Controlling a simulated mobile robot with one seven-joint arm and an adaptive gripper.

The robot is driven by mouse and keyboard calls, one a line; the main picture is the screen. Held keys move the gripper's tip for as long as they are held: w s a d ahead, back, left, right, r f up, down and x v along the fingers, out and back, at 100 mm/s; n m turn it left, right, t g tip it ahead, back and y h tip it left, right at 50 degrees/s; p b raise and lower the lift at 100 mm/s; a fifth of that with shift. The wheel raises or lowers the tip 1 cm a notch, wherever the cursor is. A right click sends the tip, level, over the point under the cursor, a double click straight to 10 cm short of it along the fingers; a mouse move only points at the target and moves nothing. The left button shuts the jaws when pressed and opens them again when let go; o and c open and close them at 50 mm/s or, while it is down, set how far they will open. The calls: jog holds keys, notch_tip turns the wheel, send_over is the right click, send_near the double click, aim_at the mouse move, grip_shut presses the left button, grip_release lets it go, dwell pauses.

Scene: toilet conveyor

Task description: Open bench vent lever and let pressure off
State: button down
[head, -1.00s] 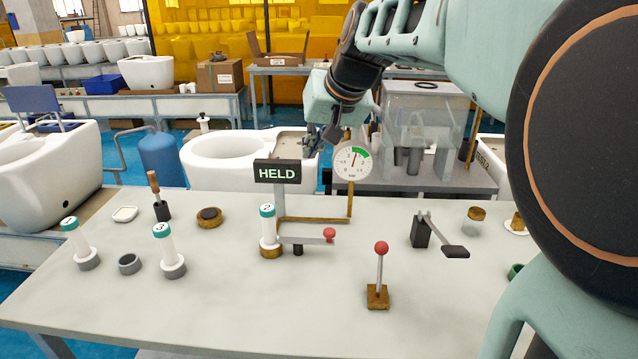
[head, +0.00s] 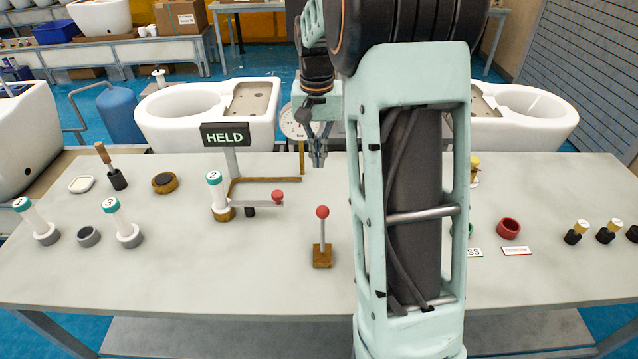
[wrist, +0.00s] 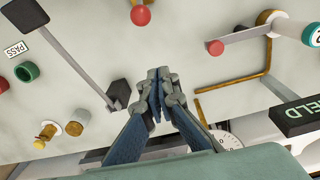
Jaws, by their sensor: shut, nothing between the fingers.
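A short upright lever with a red ball (head: 322,212) stands on a square brown base (head: 322,256) on the bench; its ball also shows in the wrist view (wrist: 140,15). A flat horizontal lever with a red knob (head: 278,196) extends right from beside the white cylinder marked 2 (head: 217,192). Which one is the vent lever is not labelled. A sign reads HELD (head: 225,135). The pressure gauge (head: 291,122) is partly hidden by my arm and its reading is unclear. My gripper (head: 318,163) is shut and empty, above the bench behind the red-ball lever, touching neither lever.
A black-handled lever (wrist: 75,60) on a black block (wrist: 119,93) lies left of my gripper in the wrist view. A brown pipe (head: 262,180) runs behind the horizontal lever. More white cylinders (head: 120,224) stand at left. My arm hides part of the bench's right half.

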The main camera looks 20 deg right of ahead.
jog(key=shift+s+d+f, duration=0.2)
jog(key=shift+d+f, duration=0.15)
jog(key=shift+d, duration=0.15)
jog(key=p, duration=0.2)
send_over(323, 229)
jog(key=w+d, duration=0.2)
jog(key=w, duration=0.3)
notch_tip(323, 229, down, 9)
jog(key=shift+r, duration=0.15)
jog(key=shift+a, duration=0.1)
